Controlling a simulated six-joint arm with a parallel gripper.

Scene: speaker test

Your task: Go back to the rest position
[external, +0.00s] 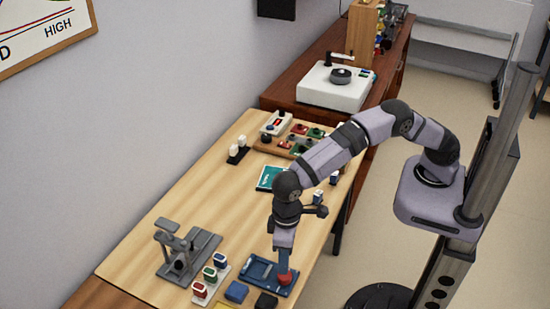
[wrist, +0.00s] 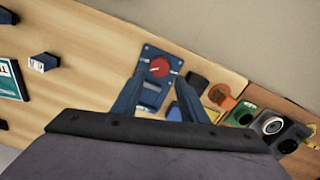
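My gripper (external: 284,258) points down at the near right side of the wooden table, at a blue plate (external: 260,270) with a red knob (external: 284,275). In the wrist view my gripper's two fingers (wrist: 161,78) are spread apart, with nothing held between them. The blue plate (wrist: 150,93) and round red knob (wrist: 160,67) show between and beyond the fingertips. The knob looks close to the tips; I cannot tell whether they touch it. My arm reaches across from its stand on the right, stretched out and bent down at the wrist.
A grey fixture (external: 203,250) stands left of the plate, with a row of red, green and blue pieces (external: 209,273) between. Blue (external: 237,291) and black (external: 266,302) blocks lie in front. A teal booklet (external: 267,178) lies behind. The table's middle left is clear.

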